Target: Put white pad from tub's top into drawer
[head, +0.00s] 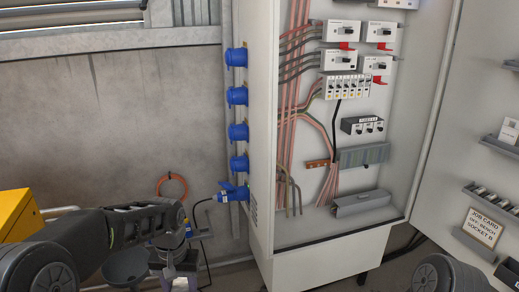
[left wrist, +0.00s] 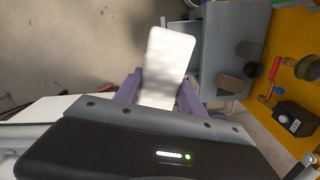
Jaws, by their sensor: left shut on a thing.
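The white pad (left wrist: 168,60) is a flat rounded rectangle in the left wrist view. It sits between the purple fingers of my left gripper (left wrist: 158,92), which is shut on it. In the head view my left gripper (head: 181,272) is low, left of the open cabinet, and the pad is hard to make out there. A grey box-like surface (left wrist: 217,60) lies behind the pad to its right in the left wrist view. I cannot tell whether it is the tub or the drawer. My right gripper is not in view.
The open electrical cabinet (head: 335,243) fills the middle right, with blue sockets (head: 238,132) on its side. A yellow body (head: 18,213) stands at the left. Dark brown pieces (left wrist: 231,86) lie near the yellow panel (left wrist: 290,38). An orange ring (head: 172,186) hangs on the wall.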

